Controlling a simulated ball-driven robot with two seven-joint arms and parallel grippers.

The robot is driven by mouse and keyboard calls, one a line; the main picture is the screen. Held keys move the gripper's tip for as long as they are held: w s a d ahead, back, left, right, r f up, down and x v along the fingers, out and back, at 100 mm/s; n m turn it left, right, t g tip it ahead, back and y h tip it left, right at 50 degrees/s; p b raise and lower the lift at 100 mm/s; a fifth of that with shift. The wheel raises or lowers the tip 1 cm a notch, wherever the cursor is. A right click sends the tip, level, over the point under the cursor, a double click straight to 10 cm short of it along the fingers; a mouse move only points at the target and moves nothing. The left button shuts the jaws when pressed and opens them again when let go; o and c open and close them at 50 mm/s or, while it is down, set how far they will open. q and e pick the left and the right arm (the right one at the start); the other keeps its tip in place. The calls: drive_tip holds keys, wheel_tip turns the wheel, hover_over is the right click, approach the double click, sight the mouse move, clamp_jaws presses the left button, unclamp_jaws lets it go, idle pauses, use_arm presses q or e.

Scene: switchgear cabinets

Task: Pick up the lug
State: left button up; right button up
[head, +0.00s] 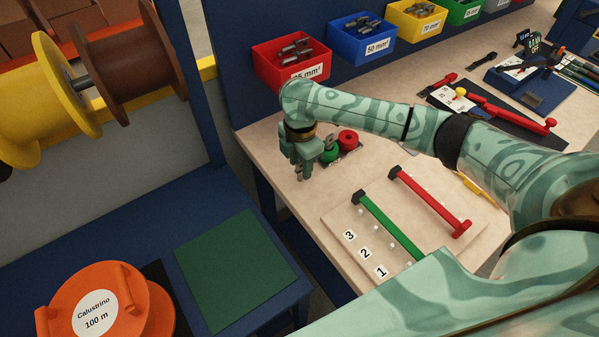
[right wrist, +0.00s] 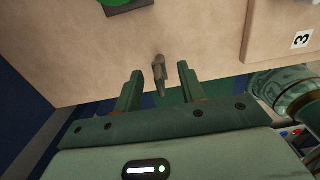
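A small grey-brown metal lug (right wrist: 158,72) shows in the right wrist view, near the bench edge and between the lines of my right gripper's two fingers. My right gripper (right wrist: 159,80) is open, with a gap on both sides of the lug, and I see no finger touching it. In the head view my right gripper (head: 303,168) points down over the left edge of the bench. The lug cannot be told apart clearly from the fingers there. My left gripper is not in view.
Red and green rolls (head: 347,139) sit right beside the right gripper. A board (head: 340,222) with green and red bars lies nearer on the bench (head: 270,142). A red bin (head: 290,65) of lugs stands behind. A green mat (head: 235,270) lies lower left.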

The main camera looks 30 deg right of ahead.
drive_tip(key=shift+f, duration=0.1)
clamp_jaws()
